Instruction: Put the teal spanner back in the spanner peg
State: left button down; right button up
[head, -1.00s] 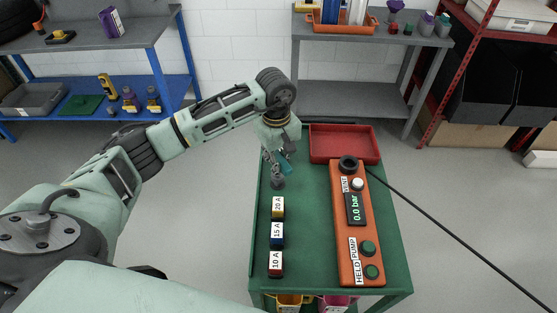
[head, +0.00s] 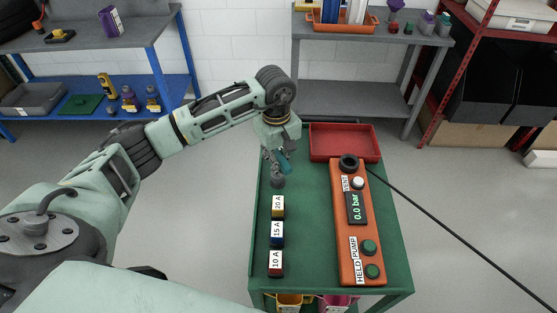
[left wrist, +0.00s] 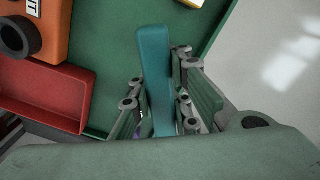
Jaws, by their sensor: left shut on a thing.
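My left gripper (head: 278,165) is over the far left part of the green cart top. It is shut on the teal spanner (head: 285,160), which is small and partly hidden by the fingers in the head view. In the left wrist view the spanner (left wrist: 156,65) is a long teal bar between the two fingers (left wrist: 160,85), over the green surface. A dark grey rounded piece (head: 278,182) shows just below the gripper; I cannot tell what it is. I cannot make out the spanner peg in either view. My right gripper is not in view.
The green cart (head: 318,235) carries a red tray (head: 340,157) at its back, an orange pump box (head: 347,266) at right, and fuse blocks marked 20 A (head: 278,207), 15 A (head: 277,234) and 10 A (head: 275,263) at left. A black cable (head: 440,228) runs off to the right.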

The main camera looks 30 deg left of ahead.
pick_arm(q)
jog(key=shift+b, duration=0.3)
dwell(0.4)
jog(key=shift+f, duration=0.2)
jog(key=shift+f+b, duration=1)
jog(key=shift+b, duration=0.15)
jog(key=c, duration=1.6)
grip_release()
jog(key=shift+o, duration=0.2)
